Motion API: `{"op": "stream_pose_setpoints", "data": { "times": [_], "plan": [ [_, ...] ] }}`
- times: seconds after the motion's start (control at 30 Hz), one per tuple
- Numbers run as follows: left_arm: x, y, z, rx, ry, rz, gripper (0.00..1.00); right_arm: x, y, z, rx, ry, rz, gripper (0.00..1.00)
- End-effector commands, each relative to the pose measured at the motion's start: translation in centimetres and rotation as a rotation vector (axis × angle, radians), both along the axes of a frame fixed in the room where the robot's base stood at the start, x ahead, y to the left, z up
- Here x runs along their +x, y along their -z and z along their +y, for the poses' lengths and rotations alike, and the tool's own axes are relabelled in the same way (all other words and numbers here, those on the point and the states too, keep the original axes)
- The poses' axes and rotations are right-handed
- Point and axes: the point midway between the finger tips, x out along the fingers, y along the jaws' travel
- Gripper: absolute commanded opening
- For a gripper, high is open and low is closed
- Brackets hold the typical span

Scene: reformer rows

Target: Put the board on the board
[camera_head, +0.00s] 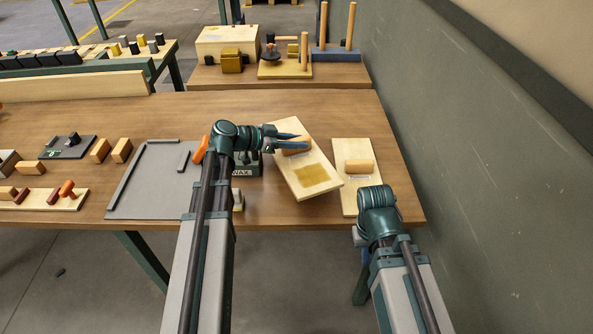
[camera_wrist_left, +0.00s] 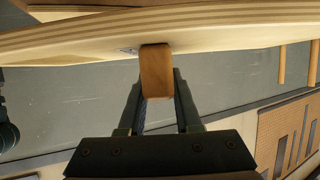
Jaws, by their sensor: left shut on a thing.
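A light wooden board (camera_head: 314,174) with a yellow patch and a wooden handle is tilted above the table, right of centre. My left gripper (camera_head: 294,141) is shut on its handle. In the left wrist view the fingers (camera_wrist_left: 157,85) grip the handle (camera_wrist_left: 156,65), with the board (camera_wrist_left: 80,42) spanning the top. A second light wooden board (camera_head: 350,195) with its own handle (camera_head: 360,167) lies on the table just to the right. My right gripper (camera_head: 360,240) is low by the table's front edge, mostly hidden by its own wrist; its fingers do not show clearly.
A grey panel (camera_head: 150,190) lies left of my left arm, with a dark box (camera_head: 246,165) beside that arm. Small wooden blocks (camera_head: 110,151) are further left. A green wall (camera_head: 470,130) bounds the right side. Behind, a bench (camera_head: 290,77) holds blocks and pegs.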

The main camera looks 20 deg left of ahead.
Motion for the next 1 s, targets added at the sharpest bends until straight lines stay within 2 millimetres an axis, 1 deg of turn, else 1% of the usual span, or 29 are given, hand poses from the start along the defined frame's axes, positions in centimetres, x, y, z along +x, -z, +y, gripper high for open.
{"op": "stream_pose_setpoints", "data": {
  "times": [0.03,0.2,0.3,0.57,0.67,0.9,1.0],
  "plan": [
    [0.0,1.3,0.0,-0.002,0.000,-0.001,0.00,0.0,1.3,0.0,0.000,0.000,0.000,0.00],
    [0.0,4.0,0.0,-0.002,0.000,-0.001,0.00,0.0,4.0,0.0,0.000,0.000,0.000,0.00],
    [0.0,5.0,0.0,-0.002,0.000,-0.001,0.00,0.0,5.0,0.0,0.000,-0.001,0.000,0.00],
    [0.0,5.2,0.0,-0.002,0.000,-0.001,0.00,0.0,5.2,0.0,0.000,-0.001,0.000,0.00],
    [0.0,6.0,0.0,-0.002,0.000,-0.001,0.00,0.0,6.0,0.0,0.000,-0.001,0.000,0.00],
    [0.0,8.7,0.0,-0.002,0.000,-0.001,0.00,0.0,8.8,0.0,0.000,-0.001,0.000,0.00],
    [0.0,8.9,0.0,-0.002,0.000,-0.001,0.00,0.0,9.0,0.0,0.000,-0.001,0.000,0.00]
  ]
}}
